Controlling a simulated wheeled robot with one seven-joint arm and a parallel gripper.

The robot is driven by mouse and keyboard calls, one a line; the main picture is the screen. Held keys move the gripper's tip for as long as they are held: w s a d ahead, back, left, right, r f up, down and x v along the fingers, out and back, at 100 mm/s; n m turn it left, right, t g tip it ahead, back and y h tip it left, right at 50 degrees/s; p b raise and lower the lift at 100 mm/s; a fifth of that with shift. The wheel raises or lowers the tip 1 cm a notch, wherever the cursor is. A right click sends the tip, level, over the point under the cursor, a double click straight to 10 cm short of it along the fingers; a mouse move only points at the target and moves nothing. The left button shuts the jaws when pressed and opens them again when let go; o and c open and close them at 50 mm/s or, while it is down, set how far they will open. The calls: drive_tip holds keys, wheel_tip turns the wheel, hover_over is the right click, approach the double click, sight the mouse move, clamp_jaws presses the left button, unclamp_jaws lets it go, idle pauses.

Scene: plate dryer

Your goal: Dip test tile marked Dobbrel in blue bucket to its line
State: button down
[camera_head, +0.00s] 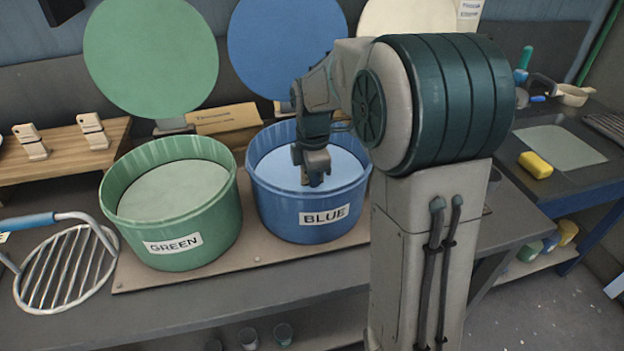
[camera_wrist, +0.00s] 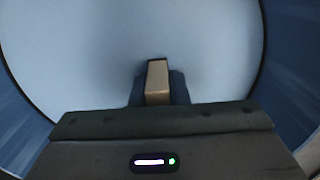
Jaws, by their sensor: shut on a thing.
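The blue bucket (camera_head: 310,215), labelled BLUE, stands on the bench and holds pale blue liquid (camera_head: 345,165). My gripper (camera_head: 316,178) points down inside its rim, low over the liquid. In the wrist view my gripper (camera_wrist: 158,98) is shut on a narrow tan piece, seemingly the test tile (camera_wrist: 158,75), seen end-on with the pale liquid behind it. No name or line can be read on it. Its lower end is hidden, so I cannot tell whether it touches the liquid or how deep it is.
A green bucket (camera_head: 175,240), labelled GREEN, stands close on the left. A wooden shelf (camera_head: 65,160) holds two pale tiles (camera_head: 93,131) and (camera_head: 30,141). A wire rack (camera_head: 65,270) lies at the front left. Round green and blue lids stand behind the buckets.

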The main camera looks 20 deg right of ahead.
drive_tip(key=shift+r, duration=0.15)
wheel_tip(320, 180, up, 14)
drive_tip(key=p, duration=1.1)
idle(1.0)
idle(1.7)
